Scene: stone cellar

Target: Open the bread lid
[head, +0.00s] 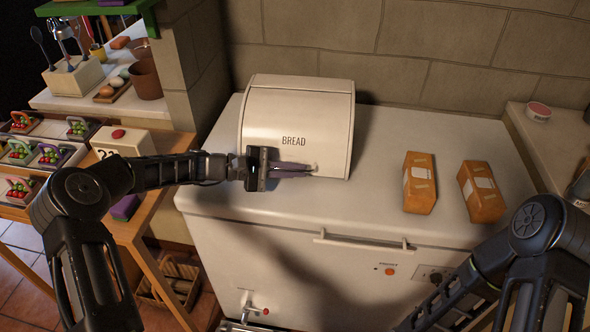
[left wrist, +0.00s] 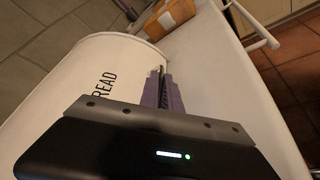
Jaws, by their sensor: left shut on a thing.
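The cream bread box (head: 297,112), lettered BREAD, stands on the white chest freezer, and its curved front lid (head: 270,130) looks shut. My left gripper (head: 312,168) reaches in from the left at the lower front of the lid. Its fingers are closed on the small lid handle (head: 315,166), which they mostly hide. In the left wrist view the fingers (left wrist: 162,82) lie against the lower edge of the bread box (left wrist: 85,85). My right arm shows at the lower right of the head view, but its gripper is out of the picture.
Two orange packets (head: 420,182) (head: 482,191) lie on the freezer top (head: 385,140) to the right of the box. A wooden table (head: 150,215) with small crates is at the left. The freezer top between box and packets is clear.

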